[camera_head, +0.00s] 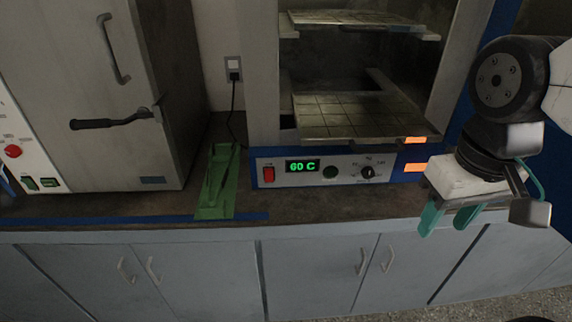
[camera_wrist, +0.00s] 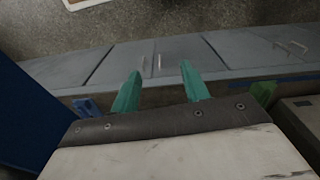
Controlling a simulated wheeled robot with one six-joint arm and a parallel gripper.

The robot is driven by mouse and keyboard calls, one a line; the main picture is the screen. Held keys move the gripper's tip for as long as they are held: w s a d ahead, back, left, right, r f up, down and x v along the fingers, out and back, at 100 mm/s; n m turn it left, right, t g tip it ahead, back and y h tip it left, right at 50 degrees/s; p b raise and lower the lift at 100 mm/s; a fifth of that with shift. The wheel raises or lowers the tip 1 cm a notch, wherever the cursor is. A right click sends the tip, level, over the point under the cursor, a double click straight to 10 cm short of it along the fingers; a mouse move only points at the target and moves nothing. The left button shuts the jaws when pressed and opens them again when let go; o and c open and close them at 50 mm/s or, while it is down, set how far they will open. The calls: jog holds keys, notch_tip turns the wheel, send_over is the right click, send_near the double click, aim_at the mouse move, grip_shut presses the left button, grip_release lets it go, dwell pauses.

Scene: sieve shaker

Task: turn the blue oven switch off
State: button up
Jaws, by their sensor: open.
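The blue oven (camera_head: 258,180) stands on the counter in the middle of the head view, its front open onto shelves. My gripper (camera_head: 447,226) is at the right of the head view, in front of the counter edge and right of the panel. Its teal fingers are apart with nothing between them. The wrist view shows the fingers (camera_wrist: 158,85) above the cabinet fronts; the switch is not visible there.
A grey cabinet oven (camera_head: 75,100) with a black handle stands at the left. A green stand (camera_head: 215,205) sits on the counter left of the switch. A shelf tray (camera_head: 360,118) juts out above the panel. The space in front of the counter's middle looks clear.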

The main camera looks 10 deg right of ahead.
jog(key=w+d+f+n+g+h, duration=0.1)
jog(key=w+f+n+h, duration=0.9)
jog(key=n+h, duration=0.1)
jog(key=n+t+y, duration=1)
jog(key=n+t, duration=0.8)
jog(key=n, duration=0.6)
send_near(268, 170)
jog(key=shift+s+d+f, duration=0.15)
jog(key=shift+d+f, duration=0.1)
jog(key=shift+d, duration=0.3)
jog(key=shift+a+r+y, duration=0.1)
jog(key=shift+a+y, duration=0.2)
jog(key=w, duration=0.8)
jog(key=shift+d, duration=0.1)
